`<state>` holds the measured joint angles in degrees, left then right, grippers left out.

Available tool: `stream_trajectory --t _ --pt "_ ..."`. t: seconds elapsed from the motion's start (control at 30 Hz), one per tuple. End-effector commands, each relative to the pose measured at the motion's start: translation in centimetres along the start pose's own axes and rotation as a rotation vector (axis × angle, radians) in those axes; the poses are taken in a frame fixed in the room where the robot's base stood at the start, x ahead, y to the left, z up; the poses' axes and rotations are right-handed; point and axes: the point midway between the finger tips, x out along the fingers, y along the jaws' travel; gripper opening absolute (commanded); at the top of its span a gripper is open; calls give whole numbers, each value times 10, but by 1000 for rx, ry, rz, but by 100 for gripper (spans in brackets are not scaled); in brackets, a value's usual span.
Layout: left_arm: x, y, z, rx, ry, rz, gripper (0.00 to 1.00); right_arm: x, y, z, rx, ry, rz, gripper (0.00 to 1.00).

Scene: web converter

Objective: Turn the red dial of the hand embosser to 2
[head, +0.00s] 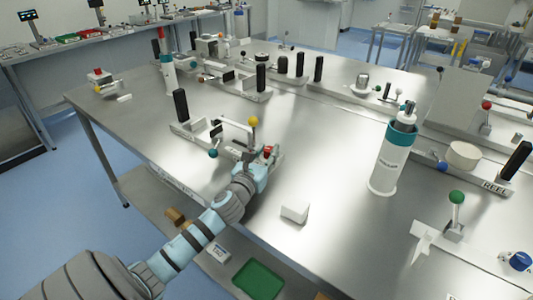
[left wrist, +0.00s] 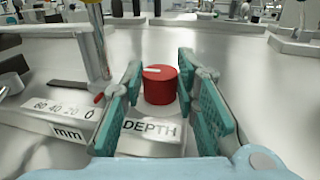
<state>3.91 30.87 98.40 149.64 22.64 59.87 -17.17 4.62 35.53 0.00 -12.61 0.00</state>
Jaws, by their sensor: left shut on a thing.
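A red dial (left wrist: 160,86) with a white mark on its top stands behind a plate lettered DEPTH (left wrist: 150,130) in the left wrist view. The white mark lies toward the dial's left side; no numbers around it can be read. My left gripper (left wrist: 162,82) has one teal finger pad on each side of the dial and is shut on it. In the head view the left gripper (head: 265,160) is at the right end of the embosser (head: 236,136), which has a yellow-knobbed lever, and the red dial (head: 268,150) shows just past the fingers. My right gripper is out of view.
A scale plate marked in mm (left wrist: 60,122) lies left of the dial. A white block (head: 295,213) is on the bench to the right of my arm. A white and teal bottle (head: 390,160) stands farther right. The steel bench between them is clear.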

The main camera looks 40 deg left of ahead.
Motion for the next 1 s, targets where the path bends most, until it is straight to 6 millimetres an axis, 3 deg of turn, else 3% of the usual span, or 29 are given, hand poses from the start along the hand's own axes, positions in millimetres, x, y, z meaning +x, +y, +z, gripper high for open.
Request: stream_trajectory --t 0.37,0.7,0.87,1.0 --pt "1 2 2 4 0 -82 0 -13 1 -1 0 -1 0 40" --pt "3 8 2 5 -2 -329 0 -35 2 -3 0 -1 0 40" --pt "4 11 -2 5 -6 -467 0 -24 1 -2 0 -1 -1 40" --pt "5 12 -5 5 -7 -575 0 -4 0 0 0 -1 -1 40"
